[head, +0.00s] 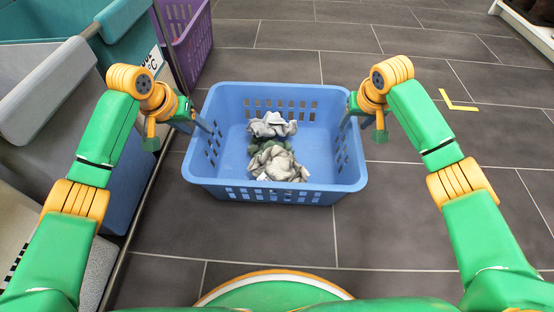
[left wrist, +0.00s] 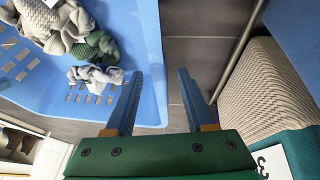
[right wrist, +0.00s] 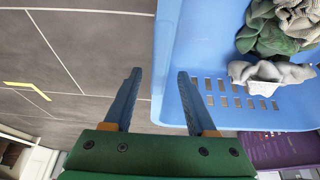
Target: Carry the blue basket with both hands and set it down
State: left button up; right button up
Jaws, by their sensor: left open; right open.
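The blue basket (head: 212,182) rests on the floor in the middle of the head view, with slotted walls. Grey-white cloths (head: 277,165) and a dark green cloth (left wrist: 97,49) lie inside it. My left gripper (head: 207,128) is open at the basket's left wall. In the left wrist view its fingers (left wrist: 160,74) stand either side of that wall's rim. My right gripper (head: 349,122) is open at the right wall. In the right wrist view its fingers (right wrist: 160,74) also stand either side of the rim. Neither is closed on it.
A purple basket (head: 190,45) stands behind at the upper left. Grey and teal machines or bins (head: 60,75) line the left side, close to my left arm. A yellow corner mark (head: 458,105) lies on the dark tiled floor at the right, where there is free room.

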jog(key=shift+r, duration=0.1)
pick_arm(q)
jog(key=v, duration=0.9)
pick_arm(e)
jog(key=v, duration=1.2)
pick_arm(q)
jog(key=shift+a+r, duration=0.1)
jog(key=shift+r, duration=0.05)
